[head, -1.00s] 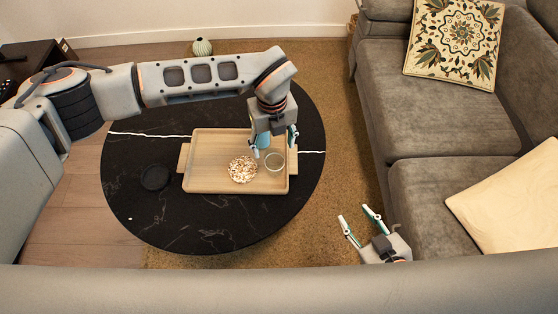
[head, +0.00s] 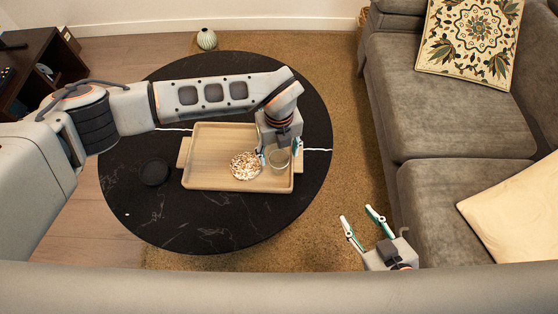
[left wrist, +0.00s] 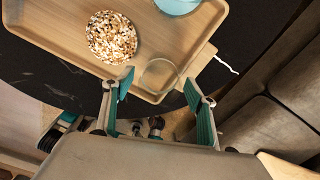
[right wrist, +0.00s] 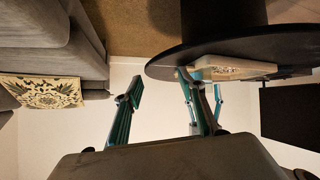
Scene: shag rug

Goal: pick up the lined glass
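The glass (head: 278,160) stands upright at the right end of the wooden tray (head: 215,133) on the round black table. Its lines are too small to make out. My left gripper (head: 279,154) is low over the tray at the glass. In the left wrist view, the clear glass (left wrist: 159,75) shows between and just beyond the open fingers of my left gripper (left wrist: 156,90); whether they touch it I cannot tell. My right gripper (head: 359,226) is open and empty, off the table near the sofa; its open fingers also show in the right wrist view (right wrist: 162,92).
A bowl of popcorn-like pieces (head: 245,166) sits on the tray left of the glass. A blue item (left wrist: 177,4) shows at the tray's edge in the left wrist view. A black round coaster-like item (head: 153,172) lies on the table. The grey sofa (head: 440,110) stands right.

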